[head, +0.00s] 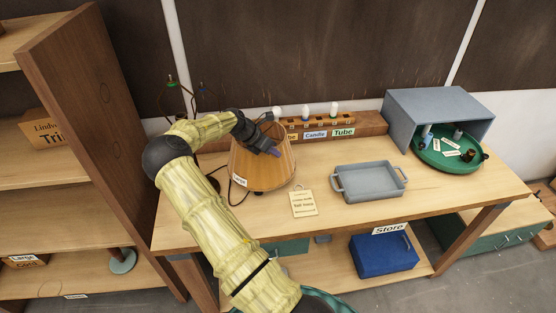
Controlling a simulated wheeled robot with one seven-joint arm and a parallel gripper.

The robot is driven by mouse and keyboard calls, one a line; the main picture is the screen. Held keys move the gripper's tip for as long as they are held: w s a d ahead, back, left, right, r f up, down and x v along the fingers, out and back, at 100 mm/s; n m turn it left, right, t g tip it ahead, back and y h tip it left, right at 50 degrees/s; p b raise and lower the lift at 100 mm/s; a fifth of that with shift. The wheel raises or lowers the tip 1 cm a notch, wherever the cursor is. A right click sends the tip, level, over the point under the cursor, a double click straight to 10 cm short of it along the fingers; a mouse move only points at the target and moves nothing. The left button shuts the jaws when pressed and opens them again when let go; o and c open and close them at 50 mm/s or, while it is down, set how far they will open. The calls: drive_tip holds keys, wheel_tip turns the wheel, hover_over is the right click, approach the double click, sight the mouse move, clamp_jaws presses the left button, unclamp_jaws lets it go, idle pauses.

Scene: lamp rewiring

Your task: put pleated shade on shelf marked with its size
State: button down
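A tan-orange lampshade (278,173) with fine vertical lines stands on the workbench, wider at the bottom. A small white tag hangs at its lower left. My arm reaches over from the front, and my gripper (268,147) is at the shade's upper part, overlapping it in the picture. I cannot tell whether the fingers touch or hold the shade. A wooden shelf unit (95,120) stands at the left. A small label (75,296) is on its low front edge, too small to read.
A card (303,203), a grey tray (370,183), a bulb rack (350,122) and a green round tray (470,160) are on the workbench (420,200). A cardboard box (42,130) and a lamp base (123,262) occupy the shelves. A blue bin (384,254) sits below the bench.

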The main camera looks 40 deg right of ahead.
sight(274, 162)
drive_tip(key=shift+f, duration=0.45)
drive_tip(key=shift+f+p, duration=0.85)
drive_tip(key=shift+f, duration=1.25)
drive_tip(key=shift+f, duration=0.1)
drive_tip(key=c, duration=1.7)
unclamp_jaws()
drive_tip(key=b+v, duration=0.4)
drive_tip(key=v, duration=0.8)
drive_tip(key=shift+s, duration=0.1)
